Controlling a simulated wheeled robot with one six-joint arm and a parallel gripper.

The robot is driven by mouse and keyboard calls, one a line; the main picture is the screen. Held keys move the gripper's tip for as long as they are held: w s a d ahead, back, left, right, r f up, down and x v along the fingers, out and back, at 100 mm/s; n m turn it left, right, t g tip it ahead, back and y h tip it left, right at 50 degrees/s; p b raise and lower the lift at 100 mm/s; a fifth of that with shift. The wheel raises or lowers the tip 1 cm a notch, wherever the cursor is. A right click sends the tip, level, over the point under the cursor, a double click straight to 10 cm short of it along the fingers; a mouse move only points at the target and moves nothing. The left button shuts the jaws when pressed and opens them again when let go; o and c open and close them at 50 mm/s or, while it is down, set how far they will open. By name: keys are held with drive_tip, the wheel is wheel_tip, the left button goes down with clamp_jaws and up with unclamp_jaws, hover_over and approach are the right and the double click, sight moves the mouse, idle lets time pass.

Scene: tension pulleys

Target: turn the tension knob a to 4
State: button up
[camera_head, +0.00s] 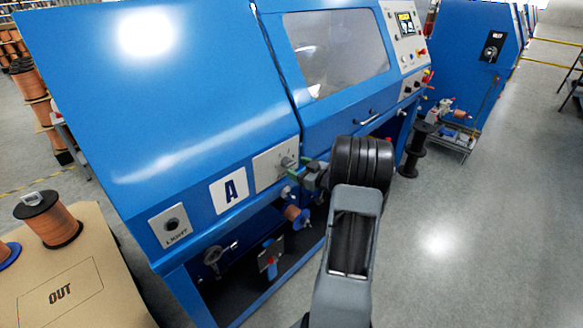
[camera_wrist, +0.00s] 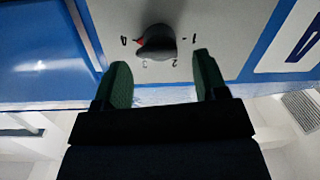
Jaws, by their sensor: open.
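Tension knob A is a dark grey knob (camera_wrist: 157,42) with a red pointer mark on a light plate marked 1 to 4. In the wrist view, which is upside down, the red mark points left, towards the 4. The knob also shows small on its plate in the head view (camera_head: 286,161), beside the "A" label (camera_head: 233,190). My gripper (camera_wrist: 163,62) is open and empty, its green fingers spread to either side, just short of the knob in the picture. I see no contact with the knob. In the head view my gripper (camera_head: 300,171) is close to the plate.
The blue machine front (camera_head: 180,100) rises behind the knob. A light switch plate (camera_head: 171,225) is left of the label. Below is an open bay with a copper spool (camera_head: 296,215). A cardboard box marked OUT (camera_head: 70,275) stands at the lower left.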

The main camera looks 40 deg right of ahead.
drive_tip(key=v, duration=1)
drive_tip(key=shift+b, duration=0.35)
